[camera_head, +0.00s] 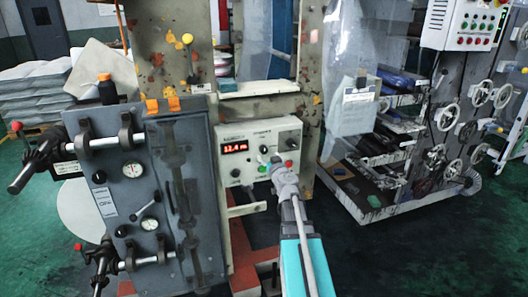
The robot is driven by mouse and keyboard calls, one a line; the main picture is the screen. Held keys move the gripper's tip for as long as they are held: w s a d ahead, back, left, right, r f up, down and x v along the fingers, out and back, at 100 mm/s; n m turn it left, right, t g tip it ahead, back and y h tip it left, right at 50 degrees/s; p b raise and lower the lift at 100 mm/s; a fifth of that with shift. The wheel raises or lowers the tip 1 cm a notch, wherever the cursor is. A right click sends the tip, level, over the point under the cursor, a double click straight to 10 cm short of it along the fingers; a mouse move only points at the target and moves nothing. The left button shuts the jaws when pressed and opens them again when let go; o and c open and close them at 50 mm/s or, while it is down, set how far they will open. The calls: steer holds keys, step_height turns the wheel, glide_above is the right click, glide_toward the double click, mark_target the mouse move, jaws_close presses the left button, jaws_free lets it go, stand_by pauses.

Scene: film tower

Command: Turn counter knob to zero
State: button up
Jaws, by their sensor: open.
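The counter (236,147) shows a red readout of about 12.4 m on a pale control box (288,126) in the middle of the head view. A dark knob (236,173) sits below the readout, and another small dark knob (264,149) is to its right. I cannot read which label belongs to the counter knob. My gripper (276,164) is in front of the box's lower right part, open, with no object seen in it. It covers part of the panel there. I cannot tell whether it touches a control.
A grey panel (132,215) with clamp handles and gauges stands close on the left. A green button (262,168) and a red button (289,164) are near my gripper. A rack with handwheels (480,93) stands at right. Green floor (390,250) is open at front right.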

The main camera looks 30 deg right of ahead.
mark_target(265, 151)
steer(key=shift+x, duration=2.8)
jaws_close()
